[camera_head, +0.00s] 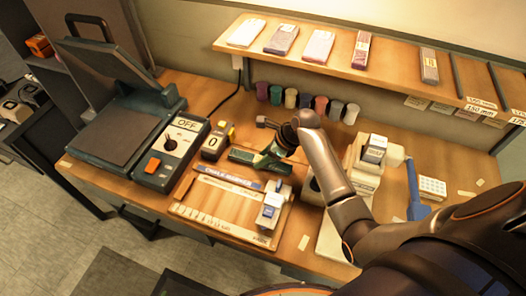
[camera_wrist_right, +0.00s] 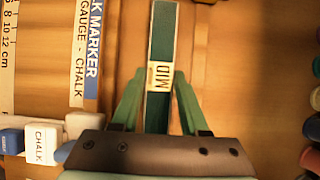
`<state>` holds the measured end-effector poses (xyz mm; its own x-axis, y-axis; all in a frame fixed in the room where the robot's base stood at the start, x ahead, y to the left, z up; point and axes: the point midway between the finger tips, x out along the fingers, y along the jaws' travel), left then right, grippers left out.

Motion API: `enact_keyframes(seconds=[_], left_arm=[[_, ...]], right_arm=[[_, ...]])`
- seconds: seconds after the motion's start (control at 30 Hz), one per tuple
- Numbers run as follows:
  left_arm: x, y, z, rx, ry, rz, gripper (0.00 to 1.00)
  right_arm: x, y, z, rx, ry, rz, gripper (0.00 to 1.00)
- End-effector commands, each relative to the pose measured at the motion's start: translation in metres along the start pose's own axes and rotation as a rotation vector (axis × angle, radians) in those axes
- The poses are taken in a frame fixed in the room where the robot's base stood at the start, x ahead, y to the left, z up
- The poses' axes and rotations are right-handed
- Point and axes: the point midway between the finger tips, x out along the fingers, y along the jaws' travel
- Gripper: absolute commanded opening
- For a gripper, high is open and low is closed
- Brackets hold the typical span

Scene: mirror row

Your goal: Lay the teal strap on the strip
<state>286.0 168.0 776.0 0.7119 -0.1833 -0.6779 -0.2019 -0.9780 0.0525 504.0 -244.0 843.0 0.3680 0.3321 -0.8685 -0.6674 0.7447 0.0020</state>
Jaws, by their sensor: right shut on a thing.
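The teal strap (camera_wrist_right: 158,40) runs lengthwise up the middle of the right wrist view and bears a pale MID label. My right gripper (camera_wrist_right: 159,78) is shut on it, with a green finger on each side at the label. In the head view the strap (camera_head: 246,156) shows as a dark green band, partly hidden by my right gripper (camera_head: 268,152). It is just behind the chalk marker board (camera_head: 210,208), which has a scale and a blue-and-white lettered strip (camera_head: 229,180). I cannot tell whether the strap touches the bench. My left gripper is out of view.
A heat press (camera_head: 108,130) with a control box (camera_head: 171,150) stands at left. A counter reading 0 (camera_head: 213,142) is beside the board. Several coloured spools (camera_head: 320,104) stand at the back under a shelf (camera_head: 390,68). A white device (camera_head: 366,165) is at right.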

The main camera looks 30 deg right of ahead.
Motion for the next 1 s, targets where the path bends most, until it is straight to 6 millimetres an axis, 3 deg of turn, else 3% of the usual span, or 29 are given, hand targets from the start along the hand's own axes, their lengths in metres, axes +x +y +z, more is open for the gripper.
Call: enact_keyframes(seconds=[0.5, 0.53, 0.8, 1.0], left_arm=[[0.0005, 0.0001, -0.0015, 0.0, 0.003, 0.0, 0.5], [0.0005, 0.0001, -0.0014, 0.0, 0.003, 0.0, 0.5], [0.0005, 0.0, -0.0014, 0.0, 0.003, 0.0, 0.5], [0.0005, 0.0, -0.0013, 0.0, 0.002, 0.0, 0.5]], right_arm=[[0.0082, 0.0082, -0.0071, 0.003, -0.002, -0.001, 0.0], [0.0087, 0.0081, -0.0075, 0.002, -0.001, -0.002, 0.45], [0.0083, 0.0079, -0.0073, 0.002, -0.001, -0.002, 0.74], [0.0081, 0.0078, -0.0073, 0.002, -0.001, -0.002, 0.74]])
